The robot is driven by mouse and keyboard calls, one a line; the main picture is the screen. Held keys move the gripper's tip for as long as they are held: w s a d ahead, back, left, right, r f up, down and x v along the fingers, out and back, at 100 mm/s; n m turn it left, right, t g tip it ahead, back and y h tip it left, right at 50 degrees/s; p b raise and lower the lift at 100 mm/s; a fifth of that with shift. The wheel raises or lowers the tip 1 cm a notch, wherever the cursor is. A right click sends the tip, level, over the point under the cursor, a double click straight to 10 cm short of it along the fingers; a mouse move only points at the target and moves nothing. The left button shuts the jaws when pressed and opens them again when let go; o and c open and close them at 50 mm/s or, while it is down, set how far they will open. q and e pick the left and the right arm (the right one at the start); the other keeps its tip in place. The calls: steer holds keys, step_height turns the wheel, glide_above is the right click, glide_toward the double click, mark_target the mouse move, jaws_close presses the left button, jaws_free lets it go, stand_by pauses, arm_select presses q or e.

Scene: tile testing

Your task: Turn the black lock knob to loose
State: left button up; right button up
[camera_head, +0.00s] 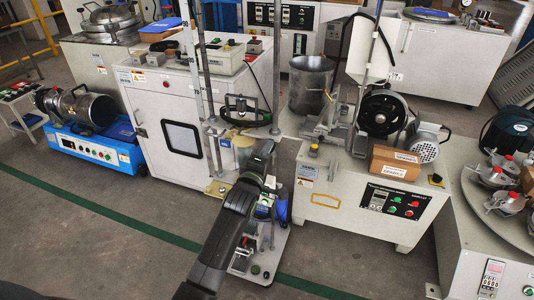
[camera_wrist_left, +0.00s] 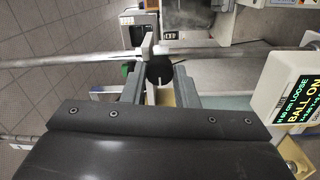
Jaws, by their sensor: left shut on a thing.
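The black lock knob (camera_wrist_left: 158,71) shows in the left wrist view as a round dark disc with a white line on its face. It sits beside a light clamp block (camera_wrist_left: 147,45) on a horizontal metal rod (camera_wrist_left: 225,52). My left gripper (camera_wrist_left: 157,80) is shut on the knob, with one grey finger on either side of it. In the head view my left gripper (camera_head: 264,152) is at the tall test stand, and its dark body hides the knob there. My right gripper is in neither view.
A small display (camera_wrist_left: 298,105) stands close at the right in the wrist view; its partly legible text includes "LOOSE" and "BALL ON". In the head view the stand's base plate (camera_head: 262,268) and a white machine (camera_head: 360,205) are close by. Open floor (camera_head: 100,255) lies at the left.

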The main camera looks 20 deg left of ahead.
arm_select(q)
steer(key=o, duration=0.8)
steer(key=shift+o, duration=0.9)
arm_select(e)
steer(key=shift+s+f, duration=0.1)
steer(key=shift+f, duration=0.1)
arm_select(q)
steer(key=shift+s, duration=0.1)
steer(key=s, duration=1.7)
steer(key=shift+a+f+p, duration=0.3)
steer(key=shift+p, duration=0.1)
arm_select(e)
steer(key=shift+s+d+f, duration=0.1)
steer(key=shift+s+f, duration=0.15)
